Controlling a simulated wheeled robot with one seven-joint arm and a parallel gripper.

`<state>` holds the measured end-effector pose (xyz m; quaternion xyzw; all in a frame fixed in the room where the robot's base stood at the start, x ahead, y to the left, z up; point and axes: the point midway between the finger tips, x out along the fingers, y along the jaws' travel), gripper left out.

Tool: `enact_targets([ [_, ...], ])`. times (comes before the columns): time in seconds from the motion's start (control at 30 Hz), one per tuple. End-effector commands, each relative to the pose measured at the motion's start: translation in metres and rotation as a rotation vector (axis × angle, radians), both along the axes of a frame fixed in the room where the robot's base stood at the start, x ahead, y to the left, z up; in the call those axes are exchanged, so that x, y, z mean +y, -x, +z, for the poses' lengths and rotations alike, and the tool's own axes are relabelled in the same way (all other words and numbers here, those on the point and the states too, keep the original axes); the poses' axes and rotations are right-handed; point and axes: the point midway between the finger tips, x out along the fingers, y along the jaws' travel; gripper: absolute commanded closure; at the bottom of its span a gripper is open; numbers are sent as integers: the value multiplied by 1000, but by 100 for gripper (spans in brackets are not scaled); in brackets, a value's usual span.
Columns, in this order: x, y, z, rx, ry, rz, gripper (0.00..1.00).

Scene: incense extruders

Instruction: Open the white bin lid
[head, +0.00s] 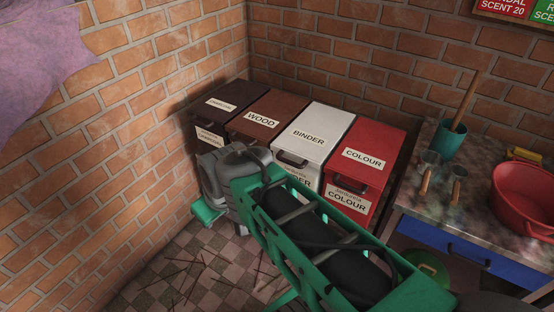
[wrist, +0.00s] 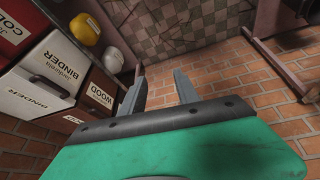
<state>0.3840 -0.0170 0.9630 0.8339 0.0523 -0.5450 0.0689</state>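The white bin (head: 313,140), labelled BINDER, stands in a row of bins against the brick wall. Its lid (head: 322,120) is down, with a dark handle (head: 291,159) at the front edge. My arm hides part of its lower front. In the wrist view the white bin (wrist: 60,58) is at the left, tilted, with its handle (wrist: 48,86) showing. My gripper (wrist: 161,75) is open; its two grey fingers are apart with nothing between them, to the right of the bins and not touching the white one. In the head view the fingers are hidden behind my wrist.
The red COLOUR bin (head: 370,150) stands right of the white bin; the brown WOOD bin (head: 268,118) and a dark bin (head: 228,105) stand left. A worktable (head: 440,205) with a red bowl (head: 525,195) is at the right. Yellow (wrist: 84,30) and white helmets (wrist: 113,60) show near the bins.

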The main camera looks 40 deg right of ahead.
Motion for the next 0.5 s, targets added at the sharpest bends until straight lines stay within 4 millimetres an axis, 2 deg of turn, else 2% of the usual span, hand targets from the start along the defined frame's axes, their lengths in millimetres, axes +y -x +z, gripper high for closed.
enact_targets([
  [0.03, -19, -18, -47, -61, 34, 58, 62],
  [0.07, -32, -33, -62, -118, 67, 113, 62],
  [0.1, -53, -53, -82, -203, 126, 189, 62],
  [0.17, -89, -79, -109, -332, 249, 294, 62],
  [0.2, -117, -92, -122, -416, 351, 350, 62],
  [0.27, -162, -103, -137, -518, 523, 408, 62],
  [0.3, -191, -105, -142, -568, 644, 427, 62],
  [0.4, -254, -96, -147, -630, 919, 438, 62],
  [0.5, -293, -81, -142, -633, 1104, 424, 62],
])
